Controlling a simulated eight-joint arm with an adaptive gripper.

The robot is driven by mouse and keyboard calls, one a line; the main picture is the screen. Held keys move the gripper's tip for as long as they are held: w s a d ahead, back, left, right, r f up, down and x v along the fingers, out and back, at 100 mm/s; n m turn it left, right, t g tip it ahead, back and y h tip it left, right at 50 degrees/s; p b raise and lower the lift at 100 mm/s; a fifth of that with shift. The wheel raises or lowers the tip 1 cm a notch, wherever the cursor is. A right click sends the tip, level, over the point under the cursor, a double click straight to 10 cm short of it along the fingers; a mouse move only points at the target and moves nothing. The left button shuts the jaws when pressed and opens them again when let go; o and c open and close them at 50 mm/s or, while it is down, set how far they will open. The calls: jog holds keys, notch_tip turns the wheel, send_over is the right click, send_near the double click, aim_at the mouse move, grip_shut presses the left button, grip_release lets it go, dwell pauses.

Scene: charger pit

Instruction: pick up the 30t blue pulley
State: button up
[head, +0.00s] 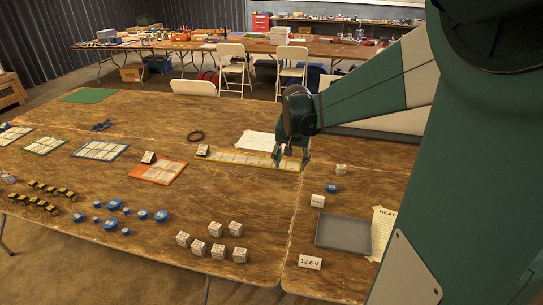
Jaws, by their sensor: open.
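Several blue pulleys of differing sizes stand in a loose group at the front left of the wooden table. A larger one (161,216) is at the group's right end, and another large one (110,223) is near its front. A single blue pulley (331,188) sits apart on the right, behind a small white block. Tooth counts are too small to read, so I cannot tell which is 30t. My gripper (290,160) is open and empty, fingers pointing down by the right end of the yellow-edged grid mat (240,157). It is apart from all pulleys.
A grey tray (343,234) and a paper sheet lie at right. Black-yellow parts (40,203) lie left. An orange mat (158,172) is mid-table. Bare wood lies between pulleys and mats.

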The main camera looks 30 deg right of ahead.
jog(key=w+d+f+m+g, duration=0.1)
jog(key=d+f+m, duration=0.1)
jog(key=d+f, duration=0.35)
jog(key=w+d+f+m, duration=0.1)
jog(key=w+d+f, duration=0.1)
jog(key=d, duration=0.7)
jog(key=m+g+p, duration=0.1)
jog(key=m+g, duration=0.1)
jog(key=m, duration=0.1)
send_near(332, 187)
jog(key=shift+s+d+r+y, duration=0.1)
jog(key=shift+y, duration=0.2)
jog(key=shift+s+d+f, duration=0.15)
jog(key=shift+d+f, duration=0.25)
jog(key=shift+f, duration=0.1)
jog(key=shift+d+f, duration=0.15)
jog(key=shift+f, duration=1)
jog(key=shift+f, duration=0.15)
jog(key=shift+w+d+f+b, duration=0.15)
jog(key=shift+f+b, duration=0.25)
jog(key=shift+f, duration=0.85)
jog(key=shift+w+f+b, duration=0.1)
jog(key=shift+f+b, duration=0.3)
jog(key=shift+f, duration=0.8)
